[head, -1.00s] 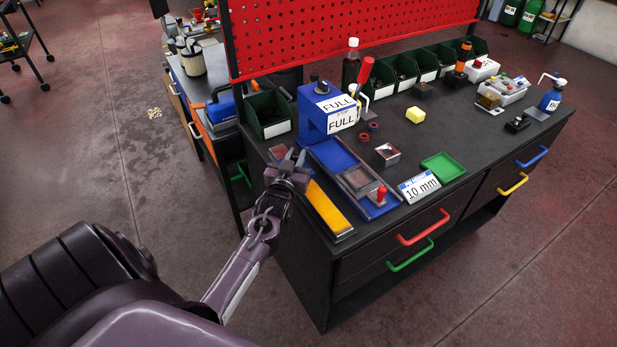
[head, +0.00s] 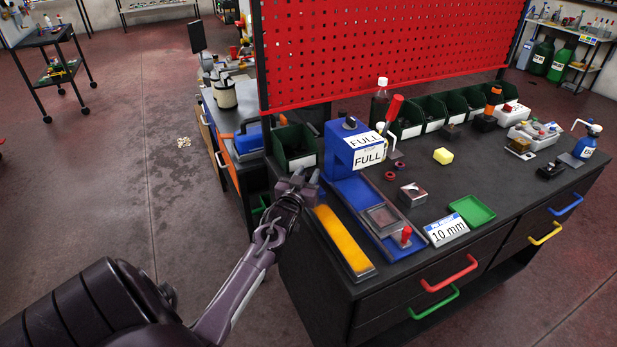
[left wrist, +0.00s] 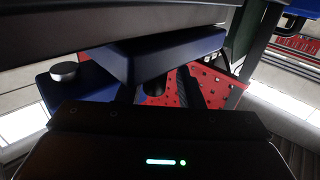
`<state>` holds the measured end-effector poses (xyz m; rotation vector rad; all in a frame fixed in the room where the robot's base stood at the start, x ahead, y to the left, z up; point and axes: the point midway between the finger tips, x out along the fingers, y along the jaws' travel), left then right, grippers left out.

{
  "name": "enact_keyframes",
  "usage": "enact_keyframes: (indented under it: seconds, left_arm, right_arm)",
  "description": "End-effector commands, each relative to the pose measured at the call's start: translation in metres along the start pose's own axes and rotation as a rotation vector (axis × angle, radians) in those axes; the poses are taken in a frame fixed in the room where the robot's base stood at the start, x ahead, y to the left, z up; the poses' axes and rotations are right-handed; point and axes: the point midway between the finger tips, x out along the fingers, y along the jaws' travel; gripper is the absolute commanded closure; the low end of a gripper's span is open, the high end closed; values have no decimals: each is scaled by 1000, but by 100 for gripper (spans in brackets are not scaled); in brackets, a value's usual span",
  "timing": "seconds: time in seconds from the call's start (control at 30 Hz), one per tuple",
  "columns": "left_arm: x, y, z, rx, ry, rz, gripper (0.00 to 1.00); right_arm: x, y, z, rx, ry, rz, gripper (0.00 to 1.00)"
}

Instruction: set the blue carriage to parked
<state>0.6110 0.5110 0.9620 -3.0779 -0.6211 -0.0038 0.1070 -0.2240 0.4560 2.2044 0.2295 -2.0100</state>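A blue machine (head: 344,147) with "FULL" labels stands at the left end of the dark bench. A blue bed (head: 354,192) runs from it towards the bench front. A carriage with a grey framed plate (head: 381,217) and a red knob (head: 405,235) sits at the bed's front end. My left gripper (head: 304,179) appears open and empty, just left of the blue machine, near the back end of the yellow tray. In the left wrist view its dark fingers (left wrist: 158,88) are apart, with blue parts close in front. Contact cannot be told. My right gripper is out of view.
A yellow-filled tray (head: 342,241) lies left of the bed. Green bins (head: 295,146) line the back below the red pegboard (head: 390,50). A metal block (head: 411,194), a "10 mm" sign (head: 446,230) and a green tray (head: 472,210) lie right of the bed.

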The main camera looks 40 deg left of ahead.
Motion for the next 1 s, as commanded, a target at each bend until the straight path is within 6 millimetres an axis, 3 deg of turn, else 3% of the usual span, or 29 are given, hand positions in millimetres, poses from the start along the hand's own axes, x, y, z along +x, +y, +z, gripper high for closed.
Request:
enact_keyframes:
  seconds: [0.37, 0.8, 1.0]
  left_arm:
    - [-4, 2, 2, -1, -2, 5, 61]
    - [-67, 0, 4, 0, -4, 2, 61]
    - [-78, 0, 2, -1, -3, 2, 61]
  right_arm:
    - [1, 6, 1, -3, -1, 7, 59]
    - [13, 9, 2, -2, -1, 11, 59]
    - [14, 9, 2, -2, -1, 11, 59]
